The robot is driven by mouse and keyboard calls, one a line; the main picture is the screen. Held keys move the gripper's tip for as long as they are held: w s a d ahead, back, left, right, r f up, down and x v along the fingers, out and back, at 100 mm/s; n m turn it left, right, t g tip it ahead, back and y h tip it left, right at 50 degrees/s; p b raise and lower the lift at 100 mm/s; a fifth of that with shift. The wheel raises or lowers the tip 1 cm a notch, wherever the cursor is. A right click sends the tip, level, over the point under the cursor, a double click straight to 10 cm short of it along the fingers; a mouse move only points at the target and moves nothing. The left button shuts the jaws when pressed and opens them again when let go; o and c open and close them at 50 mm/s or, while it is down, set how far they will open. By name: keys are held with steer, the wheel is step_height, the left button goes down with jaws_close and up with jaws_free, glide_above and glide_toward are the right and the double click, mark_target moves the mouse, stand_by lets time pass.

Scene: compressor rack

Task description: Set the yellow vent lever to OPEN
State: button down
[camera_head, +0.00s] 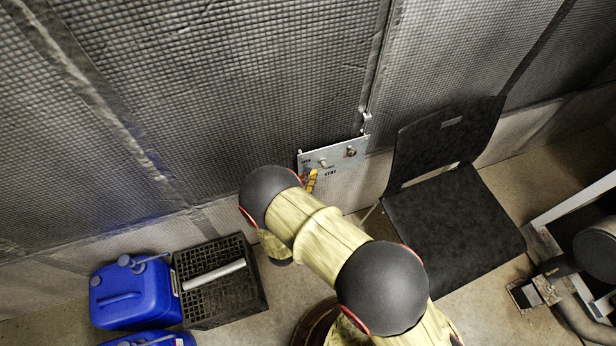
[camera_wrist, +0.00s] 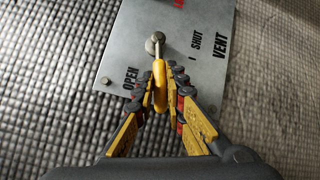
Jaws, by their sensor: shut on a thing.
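The yellow vent lever (camera_wrist: 160,85) hangs from a round pivot on a metal panel (camera_wrist: 185,15). In the wrist view it points down the picture, between the word OPEN on its left and the word SHUT on its right. My gripper (camera_wrist: 161,101) is shut on the lever's lower part, with one finger on each side. My arm hides the lever there.
A black chair (camera_head: 455,215) stands right of the panel, close to the wall. A black crate (camera_head: 262,290) with a pale tube (camera_head: 214,275) and blue canisters (camera_head: 125,297) are on the floor at lower left. Pipework (camera_head: 570,290) is at far right.

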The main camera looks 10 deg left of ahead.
stand_by(0.3)
steer(key=r+m+g+p, duration=0.1)
steer(key=p, duration=0.2)
steer(key=shift+r, duration=0.25)
steer(key=shift+r+m+g+p, duration=0.25)
steer(key=shift+m+g+p, duration=0.35)
steer(key=shift+p, duration=0.45)
steer(key=shift+f, duration=0.1)
steer(key=c, duration=1.8)
jaws_free()
steer(key=shift+s+y, duration=0.1)
steer(key=shift+y, duration=0.3)
steer(key=shift+c, duration=0.2)
steer(key=s+r, duration=0.2)
steer(key=s, duration=0.9)
steer(key=shift+s+a, duration=0.4)
